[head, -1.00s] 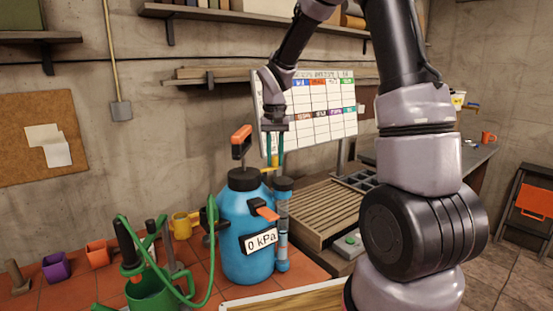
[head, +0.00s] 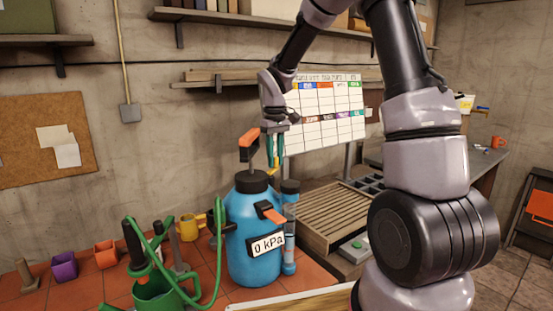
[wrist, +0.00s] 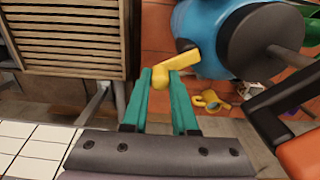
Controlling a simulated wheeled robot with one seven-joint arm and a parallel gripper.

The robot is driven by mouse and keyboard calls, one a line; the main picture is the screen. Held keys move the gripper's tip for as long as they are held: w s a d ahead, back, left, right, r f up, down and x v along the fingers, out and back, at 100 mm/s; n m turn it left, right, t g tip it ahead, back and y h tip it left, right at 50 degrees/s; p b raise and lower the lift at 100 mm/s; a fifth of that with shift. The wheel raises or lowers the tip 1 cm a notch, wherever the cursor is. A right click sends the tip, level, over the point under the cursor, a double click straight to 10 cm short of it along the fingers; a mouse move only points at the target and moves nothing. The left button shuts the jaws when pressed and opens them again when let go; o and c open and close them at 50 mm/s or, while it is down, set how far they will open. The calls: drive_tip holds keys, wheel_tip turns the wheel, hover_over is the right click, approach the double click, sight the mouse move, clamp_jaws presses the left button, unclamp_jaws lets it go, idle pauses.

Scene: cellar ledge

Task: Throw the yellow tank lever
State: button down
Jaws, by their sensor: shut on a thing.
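The blue tank (head: 250,222) stands upright on the tiled ledge, with a "0 kPa" label and an orange lever (head: 271,213) on its front. A pump handle with an orange grip (head: 249,139) rises from its black cap. My gripper (head: 274,163) is above and just right of the cap. In the wrist view the yellow lever (wrist: 180,62) lies between the teal fingertips of my gripper (wrist: 162,78), which is shut on it. The lever's far end lies close to the blue tank (wrist: 225,35); its joint is unclear.
A green watering can (head: 155,290) with a looping green hose stands left of the tank. A yellow can (head: 188,226), an orange pot (head: 106,254) and a purple pot (head: 64,266) are behind it. A slatted tray (head: 340,215) and a whiteboard (head: 330,110) are at right.

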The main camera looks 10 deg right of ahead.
idle(0.4)
drive_tip(key=c, duration=0.7)
unclamp_jaws()
wheel_tip(320, 180, up, 11)
drive_tip(key=shift+f, duration=0.1)
